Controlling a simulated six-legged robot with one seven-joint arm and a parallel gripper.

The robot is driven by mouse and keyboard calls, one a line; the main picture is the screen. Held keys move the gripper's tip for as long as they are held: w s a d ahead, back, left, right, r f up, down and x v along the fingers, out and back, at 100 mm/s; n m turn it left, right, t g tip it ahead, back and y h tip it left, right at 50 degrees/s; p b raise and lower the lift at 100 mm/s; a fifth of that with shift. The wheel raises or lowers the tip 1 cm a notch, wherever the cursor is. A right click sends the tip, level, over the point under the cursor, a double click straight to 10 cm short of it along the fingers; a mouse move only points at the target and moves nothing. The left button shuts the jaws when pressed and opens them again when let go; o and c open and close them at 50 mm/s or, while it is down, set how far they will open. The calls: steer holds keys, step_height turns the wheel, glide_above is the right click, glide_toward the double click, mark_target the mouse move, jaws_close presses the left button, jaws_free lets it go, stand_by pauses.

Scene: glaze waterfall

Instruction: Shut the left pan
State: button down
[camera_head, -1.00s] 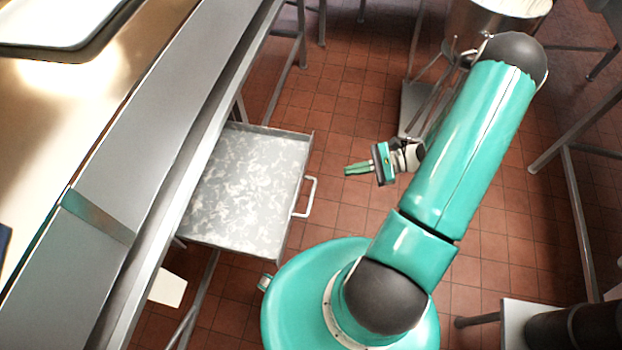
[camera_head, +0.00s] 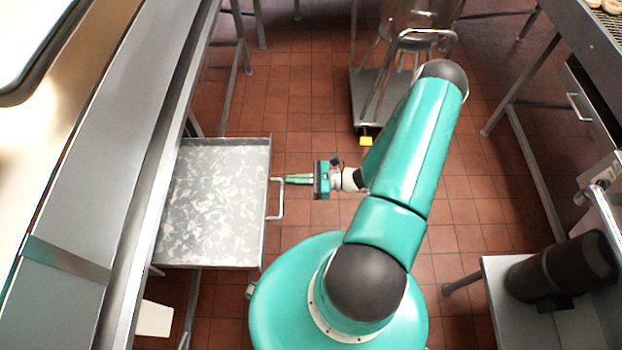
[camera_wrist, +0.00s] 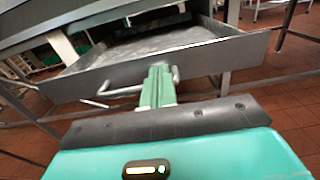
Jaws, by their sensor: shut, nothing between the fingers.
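The left pan (camera_head: 212,205) is a grey drawer-like tray with white streaks, pulled out from under the steel counter on the left. Its handle (camera_head: 280,199) is a pale loop on the front face. My gripper (camera_head: 287,180) is shut and empty, with its green fingertips at the handle's upper end. In the wrist view the pan's front face (camera_wrist: 215,62) spans the picture, and my shut fingers (camera_wrist: 157,72) point at it in front of the handle (camera_wrist: 110,90). I cannot tell whether the fingertips touch the handle.
The steel counter (camera_head: 95,165) runs along the left. A wheeled stand with a metal bowl (camera_head: 420,15) is beyond my arm. A second counter stands at the right, with a low table (camera_head: 500,290) bearing a dark cylinder (camera_head: 565,268). Tiled floor is open between.

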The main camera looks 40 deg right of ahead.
mark_target(235, 187)
steer(key=x, duration=0.5)
steer(key=shift+a, duration=0.1)
steer(key=x, duration=2.7)
steer(key=shift+w+a, duration=0.1)
steer(key=shift+a, duration=0.1)
steer(key=shift+w+a+r, duration=0.1)
steer(key=shift+w+a, duration=0.25)
steer(key=shift+a, duration=0.1)
steer(key=shift+w, duration=0.1)
steer(key=shift+d, duration=0.35)
steer(key=v, duration=1.4)
steer(key=shift+s, duration=0.25)
